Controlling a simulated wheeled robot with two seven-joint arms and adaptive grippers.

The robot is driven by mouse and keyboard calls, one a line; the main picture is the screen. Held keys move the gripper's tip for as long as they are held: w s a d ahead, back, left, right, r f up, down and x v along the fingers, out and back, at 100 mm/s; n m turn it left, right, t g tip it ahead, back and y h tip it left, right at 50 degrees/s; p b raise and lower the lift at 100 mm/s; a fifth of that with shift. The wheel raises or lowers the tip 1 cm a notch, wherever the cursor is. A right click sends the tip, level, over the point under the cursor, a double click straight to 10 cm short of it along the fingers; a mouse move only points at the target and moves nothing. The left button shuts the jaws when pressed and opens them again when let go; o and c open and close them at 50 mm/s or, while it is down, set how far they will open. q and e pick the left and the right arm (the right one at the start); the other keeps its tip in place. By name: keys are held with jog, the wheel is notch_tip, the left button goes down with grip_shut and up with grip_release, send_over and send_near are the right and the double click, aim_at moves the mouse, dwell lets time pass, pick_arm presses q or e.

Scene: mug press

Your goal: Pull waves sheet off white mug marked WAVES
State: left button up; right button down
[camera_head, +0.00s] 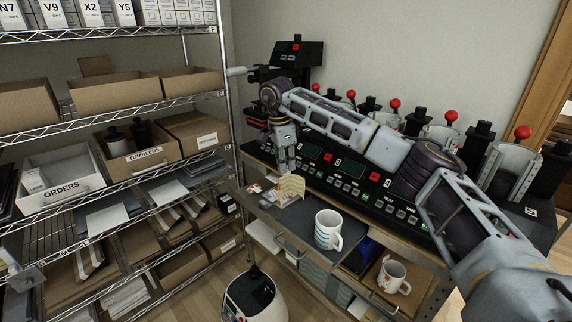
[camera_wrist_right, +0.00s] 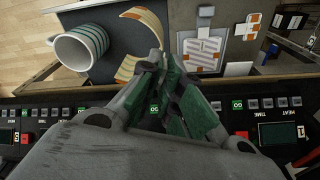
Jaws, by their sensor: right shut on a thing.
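The white mug (camera_head: 322,240) stands upright on the dark mat of the cart, with teal wave stripes on its side and its handle to the right. It also shows in the wrist view (camera_wrist_right: 70,52). The waves sheet (camera_head: 291,188) is a curled, cream-yellow strip, off the mug and apart from it. In the wrist view the curled sheet (camera_wrist_right: 141,17) reaches to the fingertips. My right gripper (camera_head: 284,167) is shut on the sheet, just above the mat. A pale grey part at the lower left edge of the head view may be my left gripper; its jaws are not clear.
A row of mug presses with red-knobbed levers (camera_head: 395,103) and a control panel (camera_head: 340,170) stand behind the mat. Another mug (camera_head: 393,276) sits in a box on the lower shelf. Several flat papers with orange marks (camera_wrist_right: 200,52) lie beside the gripper. A wire rack fills the left.

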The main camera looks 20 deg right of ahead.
jog(key=shift+r+p, duration=0.5)
jog(key=shift+r, duration=0.5)
jog(key=shift+r+p, duration=0.4)
jog(key=shift+p, duration=0.15)
jog(key=shift+r+p, duration=0.35)
jog(key=shift+r, duration=0.05)
pick_arm(q)
notch_tip(320, 180, up, 3)
jog(key=shift+r, duration=0.1)
jog(key=shift+a, duration=0.1)
jog(key=shift+a, duration=0.75)
jog(key=shift+d, duration=0.15)
pick_arm(e)
jog(key=shift+f, duration=0.15)
